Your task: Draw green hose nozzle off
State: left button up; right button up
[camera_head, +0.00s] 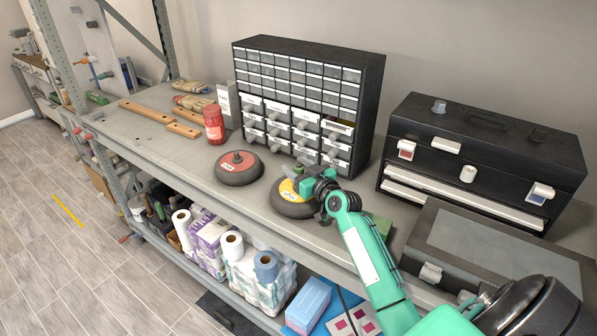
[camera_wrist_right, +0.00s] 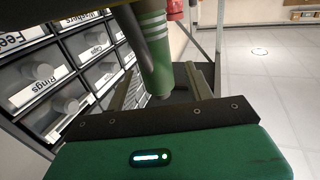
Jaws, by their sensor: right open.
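The green hose nozzle (camera_wrist_right: 153,50) shows in the right wrist view as a green barrel with pale bands. It comes down from the top between the two fingers of my right gripper (camera_wrist_right: 160,85). A dark curved part lies along its left side. The fingers are apart, with a visible gap around the nozzle's lower end. In the head view my right gripper (camera_head: 299,183) is above the yellow-centred wheel, in front of the drawer cabinet. There I cannot clearly separate the nozzle from the gripper's green body. My left gripper is not in view.
The small-drawer cabinet (camera_head: 300,90) stands close behind my right gripper. The yellow-centred wheel (camera_head: 285,208) is below it, a red-centred wheel (camera_head: 238,169) to its left. A black toolbox (camera_head: 480,150) is at right.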

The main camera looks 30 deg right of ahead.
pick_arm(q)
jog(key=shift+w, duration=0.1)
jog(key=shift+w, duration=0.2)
pick_arm(e)
grip_shut()
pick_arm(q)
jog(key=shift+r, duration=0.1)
pick_arm(e)
jog(key=shift+r, duration=0.15)
